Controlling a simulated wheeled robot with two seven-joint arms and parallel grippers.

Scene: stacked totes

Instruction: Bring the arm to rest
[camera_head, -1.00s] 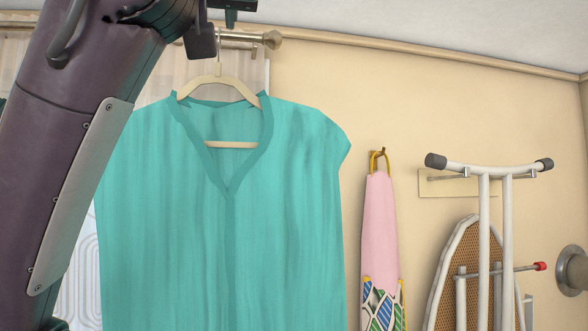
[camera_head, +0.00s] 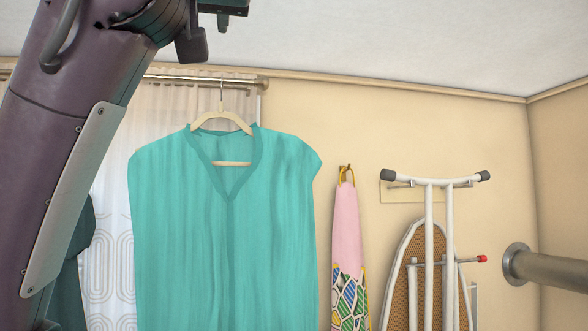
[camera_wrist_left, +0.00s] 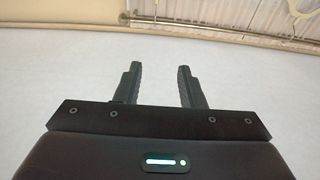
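My left arm comes in from the left in the head view, raised high, with part of its gripper at the top edge (camera_head: 222,8). In the left wrist view my left gripper (camera_wrist_left: 160,85) has its two fingers apart with nothing between them. A teal shirt (camera_head: 225,240) hangs on a beige hanger (camera_head: 222,122) from a rod (camera_head: 190,80), clear of the gripper. The hanger also shows in the left wrist view (camera_wrist_left: 300,12). My right gripper is in neither view.
A white patterned curtain (camera_head: 110,260) hangs behind the shirt. To the right on the wall are a pink hanging cloth (camera_head: 346,220) and an ironing board (camera_head: 408,260) on a wall holder.

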